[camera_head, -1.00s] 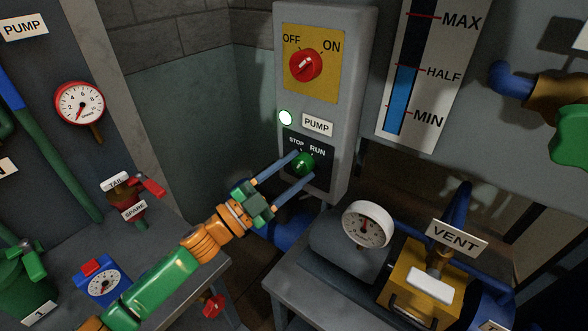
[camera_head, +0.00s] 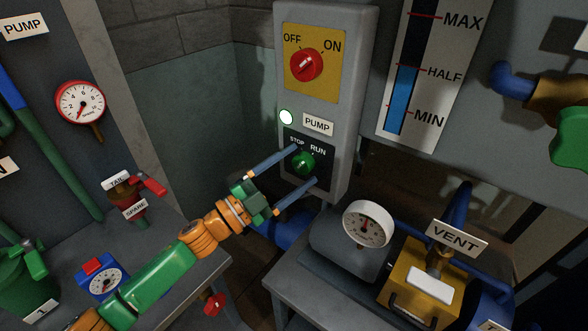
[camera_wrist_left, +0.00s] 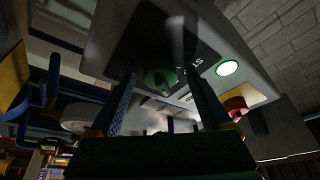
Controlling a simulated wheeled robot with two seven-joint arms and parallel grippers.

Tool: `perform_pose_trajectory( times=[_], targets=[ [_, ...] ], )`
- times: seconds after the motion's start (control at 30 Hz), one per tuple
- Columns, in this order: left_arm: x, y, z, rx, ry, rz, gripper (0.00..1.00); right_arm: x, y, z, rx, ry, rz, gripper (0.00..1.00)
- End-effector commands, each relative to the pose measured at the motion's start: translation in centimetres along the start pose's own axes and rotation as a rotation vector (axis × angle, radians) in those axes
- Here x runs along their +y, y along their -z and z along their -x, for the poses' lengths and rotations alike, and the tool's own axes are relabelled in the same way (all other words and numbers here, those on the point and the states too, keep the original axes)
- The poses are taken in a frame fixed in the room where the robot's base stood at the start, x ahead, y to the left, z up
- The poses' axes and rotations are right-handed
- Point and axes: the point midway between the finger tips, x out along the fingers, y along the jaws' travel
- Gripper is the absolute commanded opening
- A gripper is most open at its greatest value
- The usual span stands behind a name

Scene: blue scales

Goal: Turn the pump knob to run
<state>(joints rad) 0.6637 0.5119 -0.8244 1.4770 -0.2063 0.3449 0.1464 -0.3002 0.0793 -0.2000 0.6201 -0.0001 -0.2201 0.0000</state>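The green pump knob (camera_head: 303,163) sits on a dark plate marked STOP and RUN (camera_head: 322,178), low on the grey pump panel. Which mark it points to is hard to tell, though its top edge seems to lie near RUN. My left gripper (camera_head: 305,164) is open, with one finger above and left of the knob and the other below and right. The left wrist view shows the knob (camera_wrist_left: 160,79) ahead, between the spread fingers (camera_wrist_left: 162,95), with gaps beside it. My right gripper is not in view.
A round lamp (camera_head: 287,117) glows beside the PUMP label (camera_head: 318,124). Above is a red OFF/ON knob (camera_head: 305,64) on a yellow plate. A white gauge (camera_head: 367,224) and a VENT valve (camera_head: 440,250) stand at lower right.

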Motion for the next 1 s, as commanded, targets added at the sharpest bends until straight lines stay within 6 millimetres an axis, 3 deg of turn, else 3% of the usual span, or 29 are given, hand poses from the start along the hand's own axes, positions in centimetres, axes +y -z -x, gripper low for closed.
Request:
perform_pose_trajectory(
  times=[0.23, 0.5, 0.6, 1.0],
  targets=[
    [0.1, -0.1, 0.5, -0.001, 0.000, 0.002, 0.81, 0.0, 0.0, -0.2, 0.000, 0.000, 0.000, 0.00],
    [0.3, -0.3, 5.9, -0.002, -0.001, 0.001, 0.81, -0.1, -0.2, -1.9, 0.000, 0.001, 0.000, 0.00],
    [0.2, -0.2, 6.9, -0.001, -0.001, 0.001, 0.81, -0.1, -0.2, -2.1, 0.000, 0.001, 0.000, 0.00],
    [0.0, 0.0, 7.1, 0.000, 0.000, 0.001, 0.81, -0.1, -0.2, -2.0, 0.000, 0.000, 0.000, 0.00]
  ],
)
